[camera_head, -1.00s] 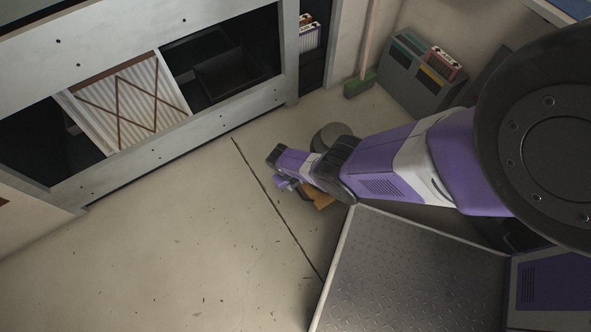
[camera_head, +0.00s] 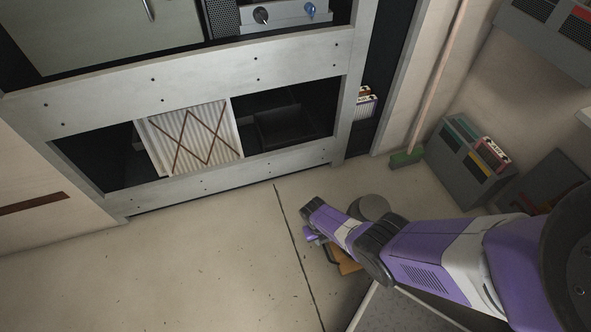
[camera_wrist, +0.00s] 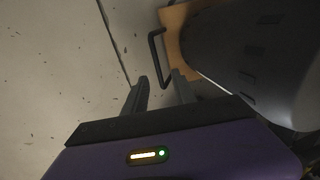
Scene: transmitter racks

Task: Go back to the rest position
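My arm reaches in from the lower right in the head view, folded low over the floor. My gripper (camera_head: 312,238) is at its far end, small and partly hidden there. In the wrist view my gripper (camera_wrist: 160,88) shows two dark fingers standing apart, with nothing between them. Just beyond the fingertips is a black bar handle (camera_wrist: 156,58) beside a brown-orange piece (camera_wrist: 180,40). A brown-orange piece (camera_head: 347,262) also shows beside the gripper in the head view.
A grey rack (camera_head: 200,75) stands ahead, with a pleated filter (camera_head: 190,140) tilted in its lower opening. A broom (camera_head: 408,157) leans at the wall next to a grey bin (camera_head: 458,165) holding boxes. The floor (camera_head: 200,260) at left is clear.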

